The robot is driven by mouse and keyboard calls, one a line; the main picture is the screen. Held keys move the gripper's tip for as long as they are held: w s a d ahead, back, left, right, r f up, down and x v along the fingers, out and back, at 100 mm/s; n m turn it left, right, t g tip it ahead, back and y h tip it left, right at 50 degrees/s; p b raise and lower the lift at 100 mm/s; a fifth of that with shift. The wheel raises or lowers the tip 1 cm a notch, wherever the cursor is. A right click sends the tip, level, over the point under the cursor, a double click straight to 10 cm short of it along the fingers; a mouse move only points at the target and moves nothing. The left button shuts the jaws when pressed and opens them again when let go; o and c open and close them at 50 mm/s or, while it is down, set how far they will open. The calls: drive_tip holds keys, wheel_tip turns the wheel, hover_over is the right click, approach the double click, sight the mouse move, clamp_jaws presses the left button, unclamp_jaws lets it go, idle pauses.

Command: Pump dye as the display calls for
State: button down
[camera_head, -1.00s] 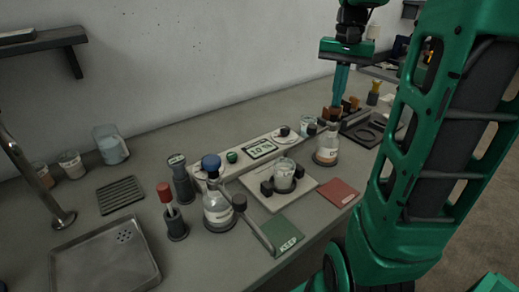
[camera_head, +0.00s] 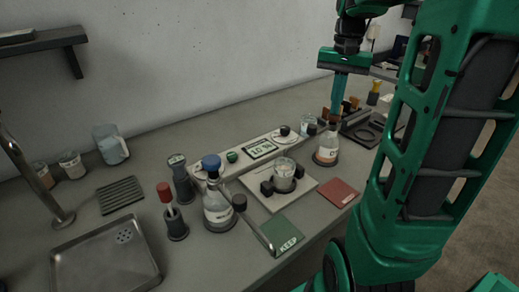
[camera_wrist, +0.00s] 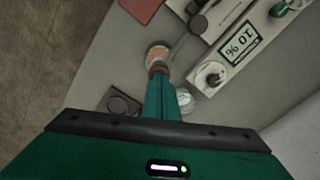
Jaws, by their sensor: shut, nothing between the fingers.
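The display (camera_head: 261,149) on the pale console reads "10 %"; it also shows in the wrist view (camera_wrist: 240,43). A clear beaker (camera_head: 285,170) stands on a pale square base in front of it. My gripper (camera_head: 336,119) is shut and empty, pointing down over the top of the orange-labelled bottle. In the wrist view the fingertips (camera_wrist: 158,72) overlap that bottle's top; I cannot tell whether they touch.
A green "KEEP" mat (camera_head: 284,237) and a red mat (camera_head: 338,192) lie at the front. A red-topped holder (camera_head: 172,214) and a metal tray (camera_head: 105,260) are at the left. A green knob (camera_head: 232,156) sits on the console. Dark holders crowd the right.

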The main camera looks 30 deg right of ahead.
drive_tip(key=shift+r, duration=2.75)
drive_tip(key=s+a+f+n, duration=0.1)
drive_tip(key=s+a+f, duration=0.3)
drive_tip(key=s+f, duration=0.1)
drive_tip(key=s+a+f+n, duration=0.1)
drive_tip(key=s+a+f, duration=0.3)
drive_tip(key=s, duration=0.3)
drive_tip(key=s+a+f+n, duration=0.2)
drive_tip(key=s+a+f, duration=0.1)
drive_tip(key=s+f, duration=0.3)
drive_tip(key=shift+s+a+f, duration=0.4)
drive_tip(key=shift+f, duration=0.2)
drive_tip(key=shift+w+f, duration=0.3)
drive_tip(key=shift+w, duration=0.5)
drive_tip(key=shift+s+r, duration=0.1)
drive_tip(key=shift+s, duration=0.05)
